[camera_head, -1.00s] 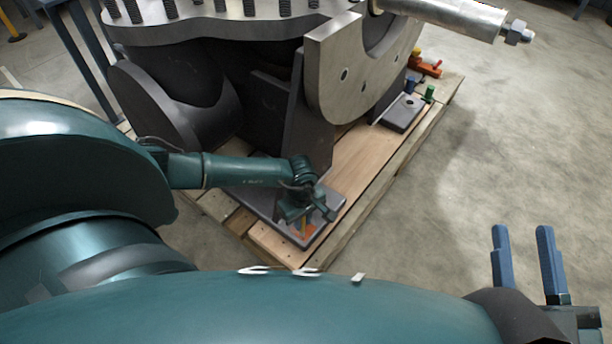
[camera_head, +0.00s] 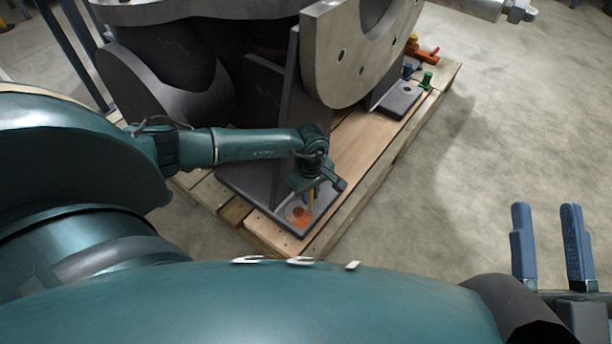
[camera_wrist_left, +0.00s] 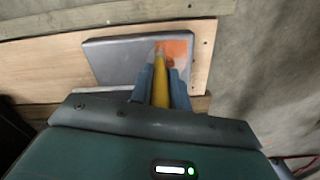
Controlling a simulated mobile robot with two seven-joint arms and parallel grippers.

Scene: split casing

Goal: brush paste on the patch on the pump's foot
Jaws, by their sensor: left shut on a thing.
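The pump (camera_head: 180,65) is a large dark casing on a wooden pallet. Its near foot (camera_head: 262,207) is a flat grey plate, also seen in the left wrist view (camera_wrist_left: 115,62). An orange-red patch (camera_head: 301,217) lies near the foot's end; in the left wrist view the patch (camera_wrist_left: 178,50) is partly hidden by the tool. My left gripper (camera_wrist_left: 160,85) is shut on a yellow-handled brush (camera_wrist_left: 160,88), its tip over or on the patch; contact cannot be told. In the head view the left gripper (camera_head: 312,186) is above the foot. My right gripper (camera_head: 552,240) is open and empty, off the pallet.
Wooden pallet planks (camera_head: 355,150) surround the foot. A second grey foot (camera_head: 400,97) lies farther back, near a blue item (camera_head: 407,71), a green item (camera_head: 427,80) and an orange-red item (camera_head: 424,52). The concrete floor at right is clear.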

